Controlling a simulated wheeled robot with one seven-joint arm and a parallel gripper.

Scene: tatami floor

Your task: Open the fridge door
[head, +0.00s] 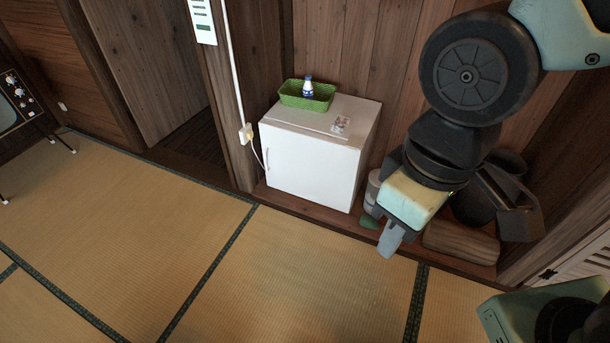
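A small white fridge (313,163) stands against the wooden wall in the middle of the head view. Its front door (305,168) looks shut, with a thin handle (267,158) near the door's left edge. My gripper (389,240) hangs to the right of the fridge and nearer to me, pointing down over the floor's edge. It is apart from the fridge and the handle. The fingers are seen from the side and overlap, so I cannot tell how far apart they are. No thing shows between them.
Dark containers and a log (460,240) lie right. The tatami (270,270) in front is clear.

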